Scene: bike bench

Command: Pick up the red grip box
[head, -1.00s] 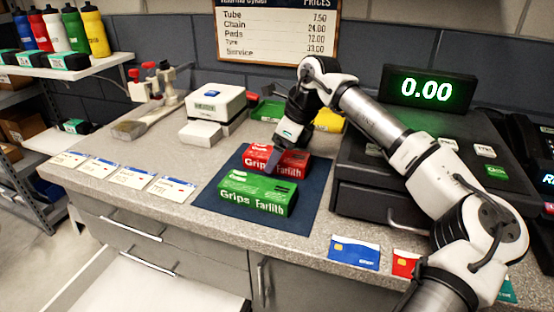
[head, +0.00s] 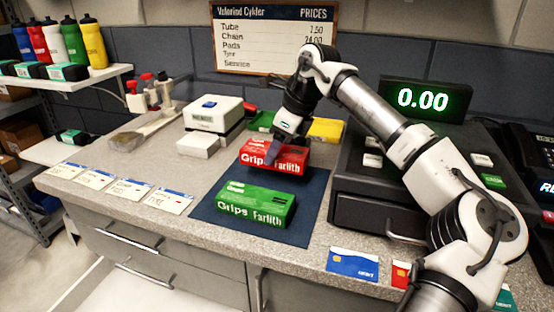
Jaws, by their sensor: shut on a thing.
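The red grip box (head: 285,155) is in the head view, over the back part of the dark blue mat (head: 308,203). My gripper (head: 273,150) reaches down over it from behind and is shut on it, with a finger across the front left of the box. The box looks slightly raised above the mat, with a strip of mat between it and the green grip box. The other finger is hidden by the box. The green grip box (head: 256,206) lies on the front part of the mat, apart from my gripper.
A white scale (head: 213,115) stands at the back left, with a green (head: 262,121) and a yellow item (head: 326,130) behind the mat. A dark register (head: 375,205) is on the right. Price cards (head: 128,190) and a blue bank card (head: 352,263) lie along the front edge.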

